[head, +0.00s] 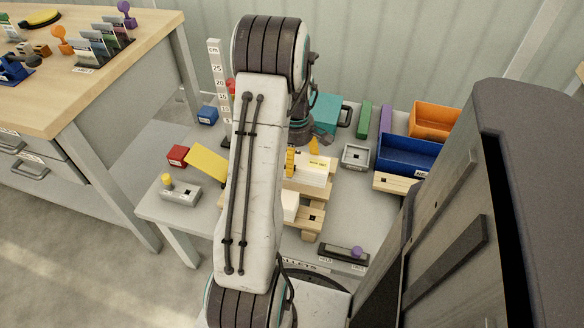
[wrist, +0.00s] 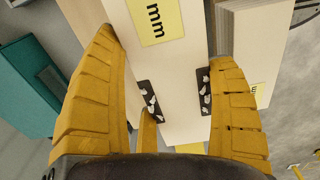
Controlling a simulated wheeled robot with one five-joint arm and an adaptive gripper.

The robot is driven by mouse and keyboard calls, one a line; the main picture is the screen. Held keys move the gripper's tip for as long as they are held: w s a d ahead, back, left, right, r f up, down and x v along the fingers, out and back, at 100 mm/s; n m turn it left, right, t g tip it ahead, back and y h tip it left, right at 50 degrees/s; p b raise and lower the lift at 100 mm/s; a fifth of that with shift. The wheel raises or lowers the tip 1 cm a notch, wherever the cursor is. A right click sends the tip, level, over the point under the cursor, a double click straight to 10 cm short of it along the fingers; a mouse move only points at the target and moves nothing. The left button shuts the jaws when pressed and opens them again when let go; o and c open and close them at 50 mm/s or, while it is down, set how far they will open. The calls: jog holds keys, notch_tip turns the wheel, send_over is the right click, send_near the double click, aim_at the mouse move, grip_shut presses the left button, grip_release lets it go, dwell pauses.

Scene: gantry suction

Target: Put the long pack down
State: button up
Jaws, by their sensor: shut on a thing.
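The long pack (wrist: 172,75) is a pale block with a yellow label, between the two yellow fingers of my gripper (wrist: 179,96) in the wrist view. The dark finger pads are against its sides, and the gripper is shut on it. In the head view, my arm hides much of the gripper; a yellow finger shows beside a pale labelled block (head: 313,170). This block is over the wooden pallets at the table's middle. I cannot tell whether the held pack touches what is below. Another pale labelled block (wrist: 261,55) is close on the right in the wrist view.
A wooden pallet (head: 312,216) stands in front. A grey square fixture (head: 355,156), a blue bin (head: 408,154) and an orange bin (head: 437,118) are to the right. A yellow plate (head: 206,161) and a red block (head: 178,155) are to the left.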

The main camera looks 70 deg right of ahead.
jog(key=shift+w+d+f, duration=0.15)
jog(key=shift+w+f, duration=0.15)
jog(key=shift+w, duration=0.25)
jog(key=shift+f+b, duration=0.6)
jog(key=shift+f, duration=1.4)
jog(key=shift+f, duration=0.1)
jog(key=o, duration=1.2)
jog(key=shift+c, duration=0.2)
notch_tip(320, 180, up, 12)
jog(key=p, duration=0.3)
jog(key=shift+a, duration=0.2)
